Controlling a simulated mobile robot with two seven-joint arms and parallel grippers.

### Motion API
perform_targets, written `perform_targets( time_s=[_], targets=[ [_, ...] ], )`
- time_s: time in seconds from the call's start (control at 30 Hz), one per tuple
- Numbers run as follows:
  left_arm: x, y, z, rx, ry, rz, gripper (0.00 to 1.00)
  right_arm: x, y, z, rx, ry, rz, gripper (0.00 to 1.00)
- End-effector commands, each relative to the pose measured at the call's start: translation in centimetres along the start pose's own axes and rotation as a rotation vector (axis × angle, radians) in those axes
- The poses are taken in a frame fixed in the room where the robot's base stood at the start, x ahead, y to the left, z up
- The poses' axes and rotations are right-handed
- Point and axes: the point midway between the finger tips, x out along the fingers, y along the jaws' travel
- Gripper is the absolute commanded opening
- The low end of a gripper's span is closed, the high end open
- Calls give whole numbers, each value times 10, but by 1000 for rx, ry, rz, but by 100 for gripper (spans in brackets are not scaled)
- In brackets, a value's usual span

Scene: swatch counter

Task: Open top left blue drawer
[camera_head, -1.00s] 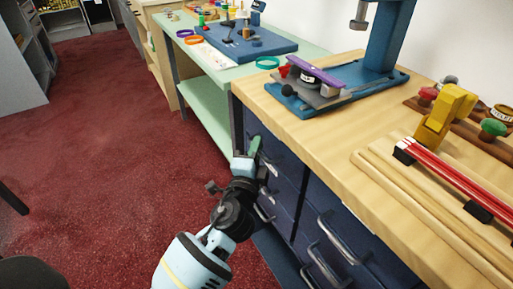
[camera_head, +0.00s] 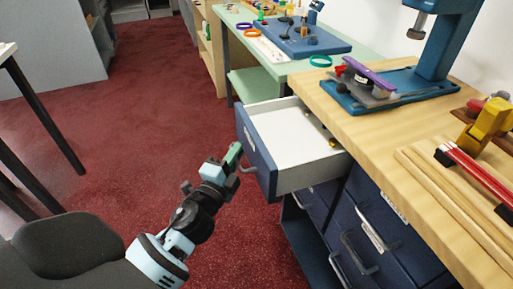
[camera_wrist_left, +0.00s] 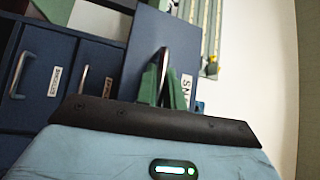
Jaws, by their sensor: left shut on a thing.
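The top left blue drawer (camera_head: 257,150) is pulled well out of the wooden-topped cabinet, and its pale interior (camera_head: 290,138) shows. My left gripper (camera_head: 236,155) is at the drawer front, its green fingertips shut on the metal handle (camera_head: 249,168). In the left wrist view the handle (camera_wrist_left: 163,60) stands between the green fingers (camera_wrist_left: 158,86), in front of the blue drawer front (camera_wrist_left: 182,48) with a white label, partly hidden. My right gripper is not in view.
Other blue drawers (camera_head: 375,225) with metal handles are shut below and to the right. The wooden counter (camera_head: 370,130) holds a blue press (camera_head: 440,50) and rods. A green table (camera_head: 270,75) stands behind. Red floor is clear between.

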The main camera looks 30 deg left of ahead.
Motion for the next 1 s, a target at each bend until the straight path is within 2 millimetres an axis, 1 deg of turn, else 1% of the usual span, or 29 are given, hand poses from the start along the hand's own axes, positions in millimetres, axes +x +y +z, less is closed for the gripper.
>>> perform_targets(
  time_s=[0.03,0.1,0.3,0.5,0.83,0.87,1.0],
  targets=[
    [-7,-2,6,1,2,1,0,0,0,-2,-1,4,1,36],
    [-15,-4,14,1,3,-1,0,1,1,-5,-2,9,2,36],
    [-29,-8,29,1,3,-1,0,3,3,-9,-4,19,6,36],
    [-35,-9,34,1,3,-1,0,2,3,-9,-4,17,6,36],
    [-35,-10,34,0,3,-2,0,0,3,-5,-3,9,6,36],
    [-35,-10,34,0,3,-2,12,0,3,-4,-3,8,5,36],
    [-35,-10,35,0,2,-2,31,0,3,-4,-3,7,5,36]
  ],
)
